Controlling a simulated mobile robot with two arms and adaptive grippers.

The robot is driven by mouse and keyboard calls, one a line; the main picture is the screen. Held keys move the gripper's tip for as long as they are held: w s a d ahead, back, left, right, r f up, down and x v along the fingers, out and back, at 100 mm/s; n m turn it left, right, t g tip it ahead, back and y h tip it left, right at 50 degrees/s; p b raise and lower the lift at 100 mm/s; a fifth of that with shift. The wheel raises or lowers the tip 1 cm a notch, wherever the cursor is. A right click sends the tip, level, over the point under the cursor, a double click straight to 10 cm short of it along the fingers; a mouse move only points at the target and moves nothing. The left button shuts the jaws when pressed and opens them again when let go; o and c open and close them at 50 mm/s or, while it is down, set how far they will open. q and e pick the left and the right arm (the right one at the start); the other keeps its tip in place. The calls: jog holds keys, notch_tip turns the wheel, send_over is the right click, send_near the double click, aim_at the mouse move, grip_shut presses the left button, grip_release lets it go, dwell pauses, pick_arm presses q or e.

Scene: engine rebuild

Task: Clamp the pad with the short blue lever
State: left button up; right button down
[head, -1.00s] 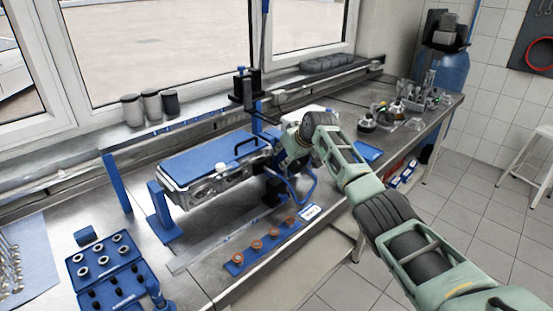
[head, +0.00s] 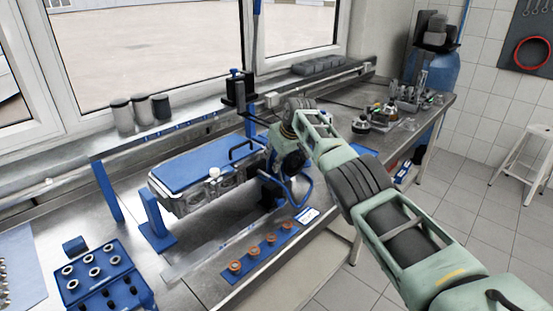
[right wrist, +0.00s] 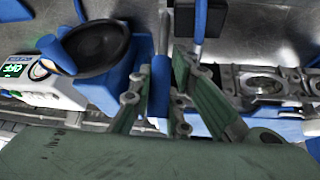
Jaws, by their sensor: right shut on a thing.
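My right gripper (right wrist: 160,90) shows in the right wrist view with its two green fingers either side of a slim upright blue lever (right wrist: 160,68), and it is shut on it. In the head view the right gripper is mostly hidden behind its own wrist, at the right end of the engine block (head: 205,190) with the blue cover (head: 195,168). A dark block (right wrist: 196,20) with a blue rod stands just right of the fingers in the wrist view. I cannot make out the pad or whether it presses on anything. My left gripper is not in view.
A blue hose loop (head: 298,190) hangs beside the engine. A blue strip with copper-coloured rings (head: 270,240) lies in front. A blue tray of rings (head: 90,262) is at lower left. A white box with a green display (right wrist: 30,75) stands left of the gripper.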

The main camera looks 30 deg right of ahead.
jog(key=c, duration=1.6)
grip_release()
jog(key=shift+w, duration=0.1)
jog(key=shift+c, duration=0.2)
jog(key=shift+v, duration=0.85)
jog(key=v, duration=1)
